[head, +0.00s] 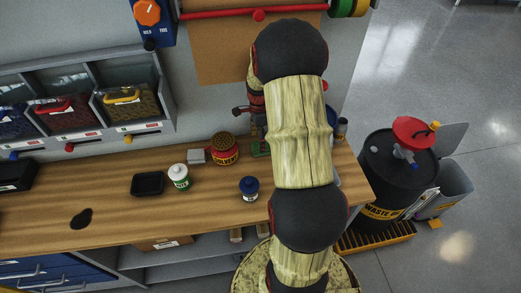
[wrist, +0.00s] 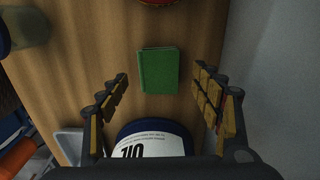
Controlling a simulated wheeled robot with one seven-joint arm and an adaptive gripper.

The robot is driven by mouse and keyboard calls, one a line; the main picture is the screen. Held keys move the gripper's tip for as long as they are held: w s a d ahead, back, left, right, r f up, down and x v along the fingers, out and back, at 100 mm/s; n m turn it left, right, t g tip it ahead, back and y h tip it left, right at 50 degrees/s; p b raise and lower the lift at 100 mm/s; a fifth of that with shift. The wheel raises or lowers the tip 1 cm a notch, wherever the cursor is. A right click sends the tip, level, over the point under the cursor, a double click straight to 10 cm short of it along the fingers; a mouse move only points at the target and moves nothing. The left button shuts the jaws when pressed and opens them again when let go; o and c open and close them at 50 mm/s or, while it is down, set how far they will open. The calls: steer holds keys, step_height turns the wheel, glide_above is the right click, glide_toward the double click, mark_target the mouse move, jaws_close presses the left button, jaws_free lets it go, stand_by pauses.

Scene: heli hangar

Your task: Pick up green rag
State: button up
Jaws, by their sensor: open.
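The green rag (wrist: 158,70) is a small folded green rectangle lying flat on the wooden bench, in the upper middle of the wrist view. In the head view a green patch (head: 261,149) shows beside my arm, partly hidden by it; it is likely the rag. My gripper (wrist: 163,85) is open, with one finger on each side of the picture. The rag appears between and beyond the fingertips, and nothing is held.
A white-labelled oil container (wrist: 150,143) stands between the finger bases in the wrist view. A round red-edged can (wrist: 157,2) is beyond the rag. On the bench (head: 110,215) stand a blue-lidded jar (head: 249,189), a green-and-white jar (head: 179,177) and a black tray (head: 148,184).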

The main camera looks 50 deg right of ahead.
step_height(320, 180, down, 3)
steer(key=shift+f+b, duration=0.1)
steer(key=shift+b, duration=0.2)
steer(key=c, duration=0.3)
steer(key=c, duration=0.8)
steer(key=shift+c, duration=0.5)
step_height(320, 180, up, 10)
steer(key=p, duration=0.2)
